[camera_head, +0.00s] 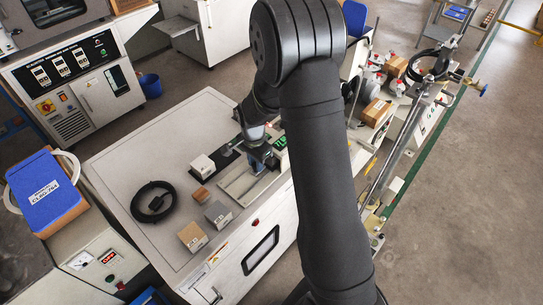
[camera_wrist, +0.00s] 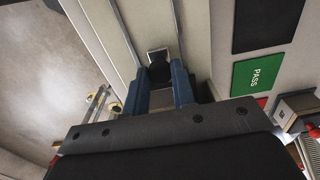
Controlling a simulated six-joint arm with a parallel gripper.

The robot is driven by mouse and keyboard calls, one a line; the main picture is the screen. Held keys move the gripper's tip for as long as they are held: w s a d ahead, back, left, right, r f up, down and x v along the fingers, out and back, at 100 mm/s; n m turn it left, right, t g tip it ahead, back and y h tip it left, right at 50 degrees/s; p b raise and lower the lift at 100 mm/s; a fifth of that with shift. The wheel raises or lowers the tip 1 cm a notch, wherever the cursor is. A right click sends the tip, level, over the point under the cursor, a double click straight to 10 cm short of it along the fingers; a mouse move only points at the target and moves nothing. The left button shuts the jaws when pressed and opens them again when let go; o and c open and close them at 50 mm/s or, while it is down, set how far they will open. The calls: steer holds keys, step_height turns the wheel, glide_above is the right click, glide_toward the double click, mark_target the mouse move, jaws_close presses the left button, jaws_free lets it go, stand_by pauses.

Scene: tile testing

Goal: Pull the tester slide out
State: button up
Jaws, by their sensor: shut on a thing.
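The tester slide (camera_head: 238,181) is a pale flat strip in the tester on the bench top, partly hidden by my arm in the head view. In the wrist view its pale surface (camera_wrist: 150,22) runs between two rails, with a dark round knob (camera_wrist: 159,71) on a small light plate. My gripper (camera_wrist: 161,85) has its blue fingers on either side of the knob and is shut on it. In the head view my gripper (camera_head: 258,160) is low over the tester, and its fingertips are hard to make out. How far the slide is out is unclear.
A green PASS sign (camera_wrist: 257,76) lies beside the slide. On the bench are a black cable coil (camera_head: 154,202), small boxes (camera_head: 192,236), a grey block (camera_head: 218,214) and a white block (camera_head: 202,167). The bench's front left surface is partly clear.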

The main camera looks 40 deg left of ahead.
steer(key=shift+s, duration=1.85)
steer(key=shift+s, duration=2.9)
steer(key=o, duration=0.8)
steer(key=shift+r, duration=0.1)
step_height(320, 180, up, 6)
steer(key=shift+f, duration=0.1)
